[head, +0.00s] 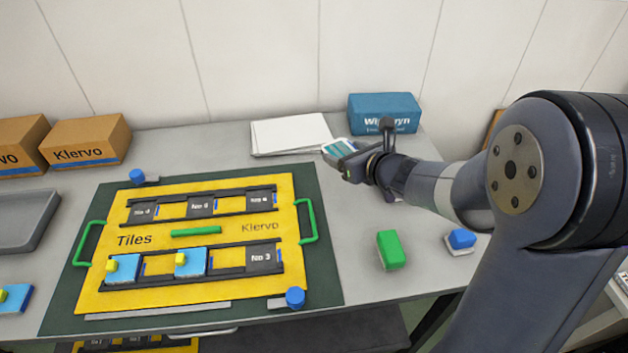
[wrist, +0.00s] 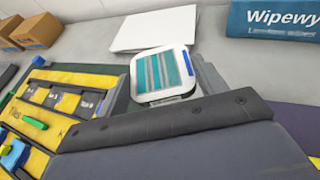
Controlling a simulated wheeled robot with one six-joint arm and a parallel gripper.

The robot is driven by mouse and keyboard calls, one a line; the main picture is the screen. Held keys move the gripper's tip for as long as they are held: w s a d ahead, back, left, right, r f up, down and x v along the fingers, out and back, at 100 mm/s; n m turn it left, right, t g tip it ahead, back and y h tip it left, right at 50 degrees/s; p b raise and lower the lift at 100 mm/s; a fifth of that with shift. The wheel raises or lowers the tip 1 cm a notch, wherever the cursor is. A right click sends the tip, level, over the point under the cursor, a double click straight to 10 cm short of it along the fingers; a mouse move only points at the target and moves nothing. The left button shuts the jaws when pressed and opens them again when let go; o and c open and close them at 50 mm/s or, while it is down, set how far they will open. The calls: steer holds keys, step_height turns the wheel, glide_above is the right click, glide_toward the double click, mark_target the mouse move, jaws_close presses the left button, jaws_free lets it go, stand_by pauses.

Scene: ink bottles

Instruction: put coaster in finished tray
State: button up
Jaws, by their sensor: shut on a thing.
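The coaster (wrist: 162,72) is a white rounded square with teal and grey stripes. My gripper (wrist: 165,92) is shut on it, with a finger at its left and right sides in the wrist view. In the head view the coaster (head: 336,150) shows at the tip of my gripper (head: 352,166), near the back of the table; its height above the table is hard to tell. A grey shallow tray (head: 42,236) lies at the left edge of the head view, partly cut off. No label shows on it, so I cannot tell whether it is the finished tray.
A yellow tile board (head: 200,278) with green handles lies on a dark green mat between the grey tray and my gripper. White paper (head: 290,134), a blue box (head: 384,112), a green block (head: 391,250) and cardboard boxes (head: 86,141) stand around.

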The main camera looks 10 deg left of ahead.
mark_target(344, 189)
step_height(344, 189, down, 9)
steer(key=shift+b, duration=0.85)
steer(key=shift+f, duration=0.2)
steer(key=o, duration=1.1)
steer(key=shift+d, duration=0.1)
steer(key=shift+r, duration=0.1)
